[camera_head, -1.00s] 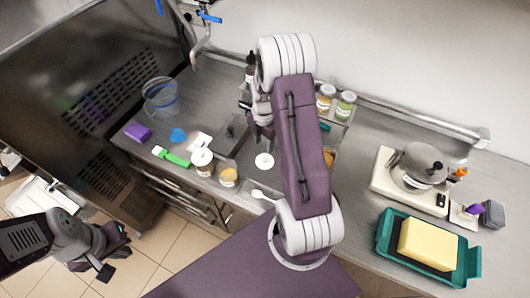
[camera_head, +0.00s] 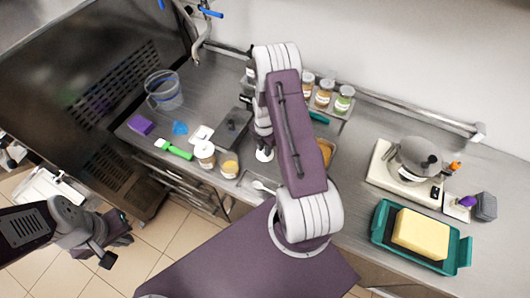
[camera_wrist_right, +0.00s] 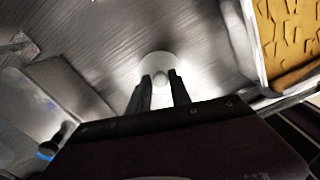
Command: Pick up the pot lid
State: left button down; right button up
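A small white round lid with a knob (camera_head: 264,155) lies on the steel counter; I take it to be the pot lid. In the right wrist view the lid (camera_wrist_right: 158,62) is straight ahead, with its knob between the two dark fingers. My right gripper (camera_wrist_right: 163,82) is open, its fingers apart on either side of the knob. Whether they touch the lid I cannot tell. In the head view, my right arm partly hides this gripper (camera_head: 265,143). My left gripper (camera_head: 112,248) hangs at the lower left, away from the counter; its opening is unclear.
A tray with tan contents (camera_wrist_right: 292,40) is right of the lid. A white spoon (camera_head: 264,187), a jar (camera_head: 205,154) and a yellow-filled cup (camera_head: 229,165) stand nearby. A grey pot (camera_head: 412,155) is at the right, behind a teal tray (camera_head: 380,238) holding a yellow block.

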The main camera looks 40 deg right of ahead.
grip_shut()
jog(key=shift+r, duration=0.1)
jog(key=shift+s+a, duration=0.1)
jog(key=shift+r, duration=0.1)
